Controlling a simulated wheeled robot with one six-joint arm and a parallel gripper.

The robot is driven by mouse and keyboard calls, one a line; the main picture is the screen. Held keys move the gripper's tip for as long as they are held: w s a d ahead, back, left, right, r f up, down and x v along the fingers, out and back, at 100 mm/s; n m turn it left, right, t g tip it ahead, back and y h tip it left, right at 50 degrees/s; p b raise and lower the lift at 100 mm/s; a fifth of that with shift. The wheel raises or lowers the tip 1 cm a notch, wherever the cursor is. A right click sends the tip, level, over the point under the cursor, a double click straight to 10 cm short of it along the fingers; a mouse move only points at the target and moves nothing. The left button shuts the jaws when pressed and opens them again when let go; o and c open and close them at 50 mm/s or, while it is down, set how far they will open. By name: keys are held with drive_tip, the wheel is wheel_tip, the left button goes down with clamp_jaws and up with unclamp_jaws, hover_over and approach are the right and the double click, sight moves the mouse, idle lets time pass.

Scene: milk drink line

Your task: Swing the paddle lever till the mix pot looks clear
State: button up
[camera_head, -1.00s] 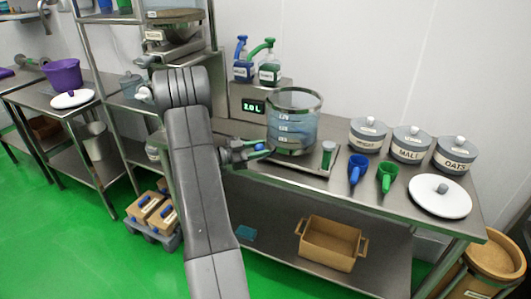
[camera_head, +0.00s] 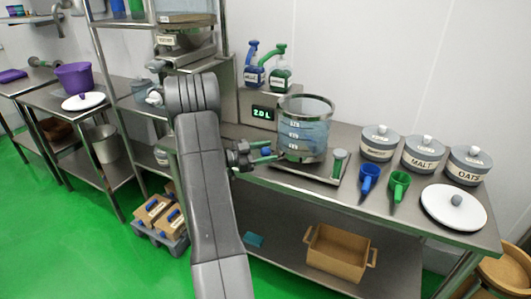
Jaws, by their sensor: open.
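A small blue spot and a thin green bar show at the fingers. I cannot tell whether either is the paddle lever, nor whether the fingers touch the pot. A short green-topped post (camera_head: 338,162) stands right of the pot.
A display box (camera_head: 259,112) reading about 2.0 L stands behind, with blue and green pump bottles on it. Blue (camera_head: 369,178) and green (camera_head: 398,182) scoops, lidded canisters (camera_head: 423,155) and a white lid (camera_head: 454,208) lie right. A wooden crate (camera_head: 338,253) sits below.

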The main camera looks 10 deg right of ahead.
drive_tip(key=s+a+b, duration=0.1)
drive_tip(key=a, duration=1.2)
drive_tip(key=shift+s+a+b, duration=0.3)
drive_tip(key=shift+a, duration=0.1)
drive_tip(key=shift+o, duration=0.2)
drive_tip(key=s+d+n+t+y+p, duration=0.1)
drive_tip(key=s+d+n+t+y, duration=0.2)
drive_tip(key=n+t, duration=0.45)
drive_tip(key=shift+n+g+h, duration=0.5)
drive_tip(key=shift+n+g, duration=0.05)
drive_tip(key=x, duration=0.4)
drive_tip(key=p+x, duration=0.1)
drive_tip(key=x, duration=0.8)
drive_tip(key=shift+s+d+p, duration=0.3)
drive_tip(key=shift+p, duration=0.05)
drive_tip(key=shift+c, duration=0.2)
